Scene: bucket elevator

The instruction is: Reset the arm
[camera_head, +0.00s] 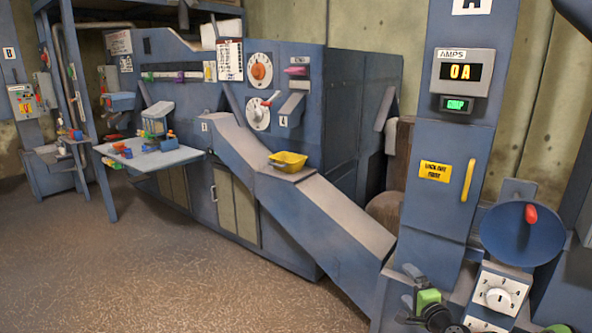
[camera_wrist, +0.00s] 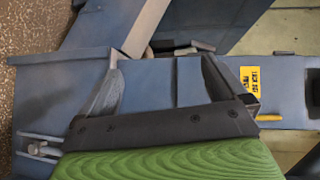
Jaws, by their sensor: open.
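My gripper (camera_head: 406,287) shows low at the bottom right of the head view, in front of the foot of the blue column. Its two grey fingers point left, and its green body sits behind them. In the wrist view the gripper (camera_wrist: 160,62) has its two dark fingers spread wide apart, with nothing held between them. Blue machine panels lie beyond the fingers.
The blue column (camera_head: 445,215) bears a yellow sign (camera_head: 435,172), a yellow handle (camera_head: 468,180) and a display reading 0A. A sloping chute (camera_head: 325,215) holds a yellow tray (camera_head: 288,161). A blue dish (camera_head: 522,236) stands right. Floor (camera_head: 150,265) at left is clear.

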